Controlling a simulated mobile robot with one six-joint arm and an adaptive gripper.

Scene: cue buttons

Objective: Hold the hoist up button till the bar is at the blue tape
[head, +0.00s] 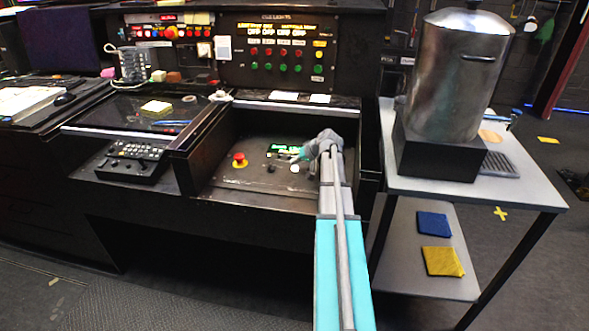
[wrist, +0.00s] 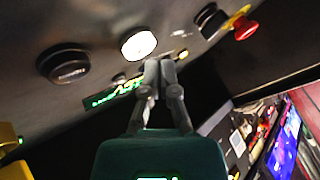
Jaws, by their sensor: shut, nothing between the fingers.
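The sloped control panel (head: 255,182) carries a lit white round button (head: 295,168), a red mushroom button (head: 239,160) and a small green display (head: 285,149). No label reads clearly enough to tell which one is hoist up. My gripper (wrist: 160,68) is shut and empty. In the wrist view its fingertips lie just below and right of the white button (wrist: 139,45); contact cannot be told. A black round control (wrist: 65,65) is at left, another black one (wrist: 210,18) at upper right beside the red button (wrist: 244,27). I cannot make out the bar or its tape.
An upright panel (head: 275,55) with red and green buttons stands behind. A black keypad (head: 133,160) lies left of a raised divider. At right, a metal urn (head: 457,75) stands on a black box on a grey table (head: 540,197). A blue strip (head: 570,111) shows far right.

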